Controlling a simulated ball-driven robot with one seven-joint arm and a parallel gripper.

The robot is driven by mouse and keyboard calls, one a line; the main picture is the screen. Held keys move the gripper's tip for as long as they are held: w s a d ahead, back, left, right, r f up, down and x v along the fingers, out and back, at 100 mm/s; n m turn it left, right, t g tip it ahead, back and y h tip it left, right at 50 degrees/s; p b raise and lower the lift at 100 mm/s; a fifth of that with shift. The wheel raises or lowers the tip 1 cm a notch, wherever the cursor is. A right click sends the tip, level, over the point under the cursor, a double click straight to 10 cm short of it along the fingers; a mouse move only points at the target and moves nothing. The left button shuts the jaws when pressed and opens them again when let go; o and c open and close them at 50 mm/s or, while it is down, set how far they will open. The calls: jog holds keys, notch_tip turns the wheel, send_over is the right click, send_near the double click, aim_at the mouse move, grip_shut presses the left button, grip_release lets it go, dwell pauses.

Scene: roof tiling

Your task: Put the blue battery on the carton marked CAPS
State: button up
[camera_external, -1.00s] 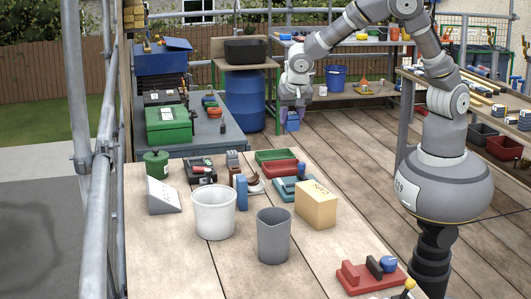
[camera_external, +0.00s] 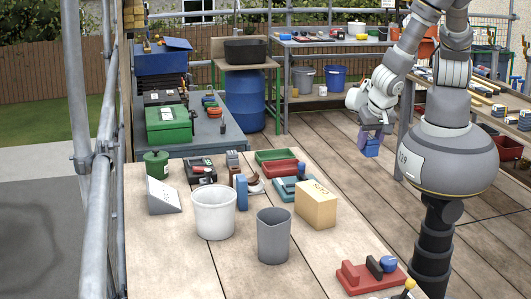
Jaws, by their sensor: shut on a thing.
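The blue battery (camera_external: 370,148) is a small blue block. My gripper (camera_external: 372,135) is shut on it and holds it in the air, to the right of and beyond the near table, with the plank floor behind it. The carton marked CAPS (camera_external: 316,208) is a tan box standing on the near table, with its lettering on the top face. The battery is above and to the right of the carton in the picture, clearly apart from it.
A red block tool (camera_external: 365,279) lies at the front right. Bare tabletop lies between it and the carton.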

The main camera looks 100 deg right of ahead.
aim_at(367, 150)
notch_tip(367, 150, down, 2)
jog(key=shift+w+f, duration=0.15)
jog(key=shift+f, duration=0.1)
jog(key=shift+w+f, duration=0.3)
jog(key=w, duration=0.5)
jog(key=w+a+f+b, duration=0.1)
jog(key=w, duration=0.4)
jog(key=w+b, duration=0.1)
jog(key=w, duration=0.4)
jog(key=shift+w+a+f, duration=0.15)
jog(key=shift+f, duration=0.1)
jog(key=shift+f+b, duration=0.7)
jog(key=shift+f, duration=1)
jog(key=shift+f, duration=0.1)
jog(key=o, duration=1.2)
